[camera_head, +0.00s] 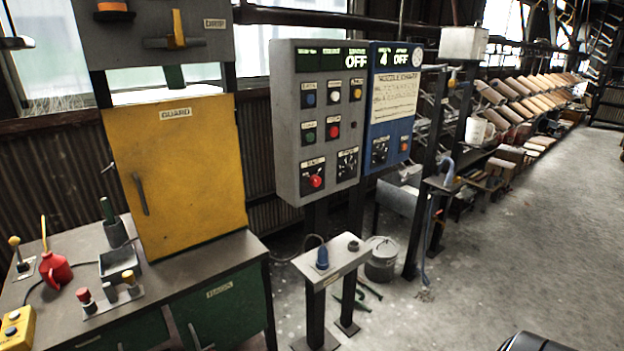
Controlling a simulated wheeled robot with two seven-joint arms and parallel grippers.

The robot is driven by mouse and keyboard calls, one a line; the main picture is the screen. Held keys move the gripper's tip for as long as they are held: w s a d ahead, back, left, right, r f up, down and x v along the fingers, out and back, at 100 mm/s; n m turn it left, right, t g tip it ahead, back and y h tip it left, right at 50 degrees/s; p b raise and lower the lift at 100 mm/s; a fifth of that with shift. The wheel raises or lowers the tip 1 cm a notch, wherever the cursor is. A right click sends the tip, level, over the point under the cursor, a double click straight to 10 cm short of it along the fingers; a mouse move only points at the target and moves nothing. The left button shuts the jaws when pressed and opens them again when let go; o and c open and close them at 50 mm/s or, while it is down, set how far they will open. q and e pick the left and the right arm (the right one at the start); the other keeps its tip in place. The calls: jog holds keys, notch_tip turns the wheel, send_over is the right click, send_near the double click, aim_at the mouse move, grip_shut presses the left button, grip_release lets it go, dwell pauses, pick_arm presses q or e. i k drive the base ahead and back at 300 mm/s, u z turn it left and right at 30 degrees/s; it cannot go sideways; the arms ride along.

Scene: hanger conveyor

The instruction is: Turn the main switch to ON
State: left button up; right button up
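A grey control panel (290,130) stands upright in the middle of the view. Its dark display strip (325,60) shows OFF at the right end. At its lower left is a red knob (316,181) on a black plate under a small label. Beside it is a black dial (347,163). Above are several push buttons in blue, white, yellow, green and red. The labels are too small to read, so I cannot tell for certain which control is the main switch. Neither of my grippers is in view.
A blue panel (375,140), its display showing 4 and OFF, adjoins on the right. A small stand (335,258) with a blue plug is below. A yellow guard door (180,170) and bench (190,265) are left. The floor at right (510,255) is clear.

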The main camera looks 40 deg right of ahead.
aim_at(315, 181)
jog(key=z, duration=1.7)
jog(key=k, duration=1.15)
jog(key=z, duration=1.45)
jog(key=i, duration=3)
jog(key=u, duration=1.6)
jog(key=i, duration=0.85)
jog(key=u, duration=0.9)
